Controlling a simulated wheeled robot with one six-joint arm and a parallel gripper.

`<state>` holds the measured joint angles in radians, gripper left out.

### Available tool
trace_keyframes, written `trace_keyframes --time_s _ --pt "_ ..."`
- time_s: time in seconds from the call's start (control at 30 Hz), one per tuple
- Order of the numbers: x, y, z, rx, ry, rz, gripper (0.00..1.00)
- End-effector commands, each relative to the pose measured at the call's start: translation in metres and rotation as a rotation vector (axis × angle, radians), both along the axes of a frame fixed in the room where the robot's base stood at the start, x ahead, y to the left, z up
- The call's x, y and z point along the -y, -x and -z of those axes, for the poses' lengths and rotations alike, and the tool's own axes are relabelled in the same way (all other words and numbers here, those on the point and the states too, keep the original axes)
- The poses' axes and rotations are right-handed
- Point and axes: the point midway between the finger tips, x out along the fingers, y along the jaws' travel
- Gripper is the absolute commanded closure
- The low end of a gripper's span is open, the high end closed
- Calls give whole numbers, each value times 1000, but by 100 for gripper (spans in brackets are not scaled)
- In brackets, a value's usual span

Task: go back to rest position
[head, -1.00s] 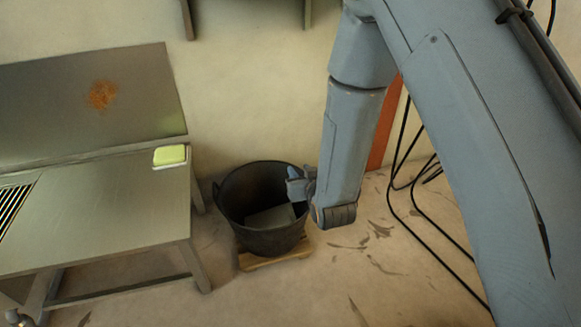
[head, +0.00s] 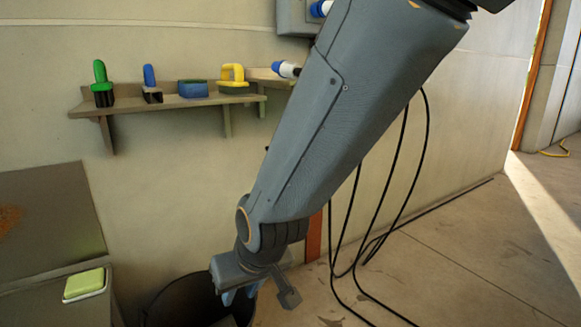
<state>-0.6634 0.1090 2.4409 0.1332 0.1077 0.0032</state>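My gripper (head: 258,296) hangs at the lower end of my grey-blue arm, low in the head view. Its two fingers point down and stand apart, with nothing seen between them. It is in front of and partly over the rim of a black bucket (head: 172,302), of which only the upper part shows at the bottom edge. The inside of the bucket is mostly dark or cut off.
A metal bench (head: 40,305) with a yellow-green sponge (head: 85,284) stands at the left. A wall shelf (head: 150,105) holds a green-handled tool (head: 102,85), a blue-handled tool (head: 150,82), a blue block (head: 193,89) and a yellow-handled tool (head: 232,77). Black cables (head: 400,170) hang right of my arm.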

Motion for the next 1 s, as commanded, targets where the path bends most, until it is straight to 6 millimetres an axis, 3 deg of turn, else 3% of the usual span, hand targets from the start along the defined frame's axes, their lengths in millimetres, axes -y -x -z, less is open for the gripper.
trace_keyframes --time_s 0.03,0.2,0.63,1.0 --pt "7 18 -12 -33 12 -8 70" --pt "34 75 -35 -162 70 -32 70" --pt "83 169 -68 -358 161 -80 70" --pt "102 162 -106 -368 172 -4 70"
